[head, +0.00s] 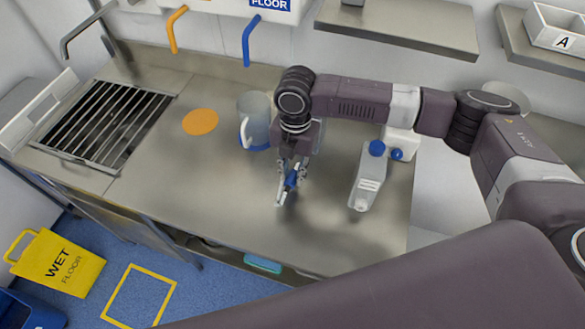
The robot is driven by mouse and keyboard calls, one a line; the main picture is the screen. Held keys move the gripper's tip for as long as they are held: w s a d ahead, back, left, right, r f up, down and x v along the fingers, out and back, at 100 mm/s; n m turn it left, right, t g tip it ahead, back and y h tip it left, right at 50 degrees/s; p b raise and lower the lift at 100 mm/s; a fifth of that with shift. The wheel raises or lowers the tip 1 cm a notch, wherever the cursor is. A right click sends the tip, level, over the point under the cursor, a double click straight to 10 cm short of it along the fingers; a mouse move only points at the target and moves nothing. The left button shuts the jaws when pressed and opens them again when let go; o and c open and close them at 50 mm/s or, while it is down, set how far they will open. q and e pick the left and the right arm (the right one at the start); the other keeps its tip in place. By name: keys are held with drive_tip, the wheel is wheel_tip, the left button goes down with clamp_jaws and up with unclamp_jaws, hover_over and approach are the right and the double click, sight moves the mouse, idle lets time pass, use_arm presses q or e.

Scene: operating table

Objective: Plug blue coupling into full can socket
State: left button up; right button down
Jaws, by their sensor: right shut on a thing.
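My right gripper (286,190) points down over the steel worktop, shut on a small blue part that looks like the blue coupling (291,180). The fingers hide much of it. A translucent grey can (254,112) with a white handle and bluish contents stands upright on the worktop, just behind and left of the gripper, partly covered by my right wrist. I cannot make out a socket on it. The held blue part is apart from the can. My left gripper is not in view.
A white device (367,185) with blue round knobs stands right of the gripper. An orange disc (200,122) lies left of the can. A slatted drain (108,125) is at the left. Orange (173,30) and blue (247,40) hooked pipes hang at the back. The front worktop is clear.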

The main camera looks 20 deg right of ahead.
sight(298, 164)
idle(0.4)
drive_tip(key=shift+r+p, duration=0.1)
drive_tip(key=shift+p, duration=0.3)
drive_tip(key=shift+w+d, duration=0.1)
drive_tip(key=shift+w, duration=0.05)
drive_tip(key=shift+w+d, duration=0.55)
drive_tip(key=shift+w, duration=0.2)
drive_tip(key=shift+w+d, duration=0.55)
drive_tip(key=shift+w, duration=0.2)
drive_tip(key=shift+p, duration=1.05)
drive_tip(key=shift+w+d, duration=0.2)
drive_tip(key=shift+w, duration=0.05)
idle(0.7)
drive_tip(key=shift+w+d, duration=0.2)
drive_tip(key=shift+w, duration=0.05)
drive_tip(key=shift+w+d+b, duration=0.3)
drive_tip(key=shift+w+d, duration=0.2)
drive_tip(key=shift+w, duration=0.15)
